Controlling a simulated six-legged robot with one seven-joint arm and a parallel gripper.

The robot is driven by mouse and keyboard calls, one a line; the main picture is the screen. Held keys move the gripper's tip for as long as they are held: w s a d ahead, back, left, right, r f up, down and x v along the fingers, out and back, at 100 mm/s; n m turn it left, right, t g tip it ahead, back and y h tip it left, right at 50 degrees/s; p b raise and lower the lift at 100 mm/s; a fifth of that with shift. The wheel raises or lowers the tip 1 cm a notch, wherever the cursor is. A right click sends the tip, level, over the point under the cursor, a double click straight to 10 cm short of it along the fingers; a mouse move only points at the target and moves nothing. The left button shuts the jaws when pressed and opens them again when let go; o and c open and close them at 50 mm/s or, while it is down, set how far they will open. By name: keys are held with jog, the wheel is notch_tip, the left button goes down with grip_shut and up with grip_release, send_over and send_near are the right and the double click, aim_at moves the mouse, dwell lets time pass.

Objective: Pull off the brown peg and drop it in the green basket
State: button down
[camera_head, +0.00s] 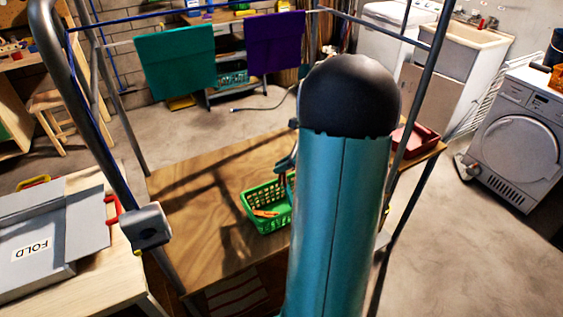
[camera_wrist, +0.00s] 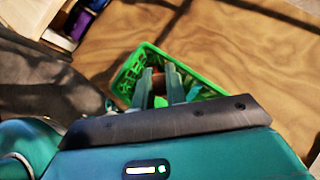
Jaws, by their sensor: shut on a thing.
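The green basket (camera_head: 250,203) stands on the wooden table, partly hidden behind my teal arm. It also shows in the wrist view (camera_wrist: 127,72), below my gripper. My gripper (camera_wrist: 160,76) is over the basket, its two grey fingers shut on the brown peg (camera_wrist: 167,72). The peg is small and partly hidden by the fingers, so its exact pose is unclear. In the head view an orange item (camera_head: 264,213) lies in the basket. Teal items (camera_wrist: 193,92) show inside the basket in the wrist view.
A teal cloth (camera_head: 175,62) and a purple cloth (camera_head: 274,42) hang on a line at the back. A grey folding board (camera_head: 40,240) lies on the left table. A red tray (camera_head: 412,139) is right of my arm. The wooden tabletop (camera_head: 190,190) left of the basket is clear.

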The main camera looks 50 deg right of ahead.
aim_at(284, 174)
jog(key=shift+s+f, duration=0.3)
jog(key=shift+f, duration=0.5)
jog(key=shift+w+f, duration=0.1)
jog(key=shift+f, duration=5.2)
jog(key=c, duration=1.3)
grip_release()
jog(key=shift+c, duration=0.2)
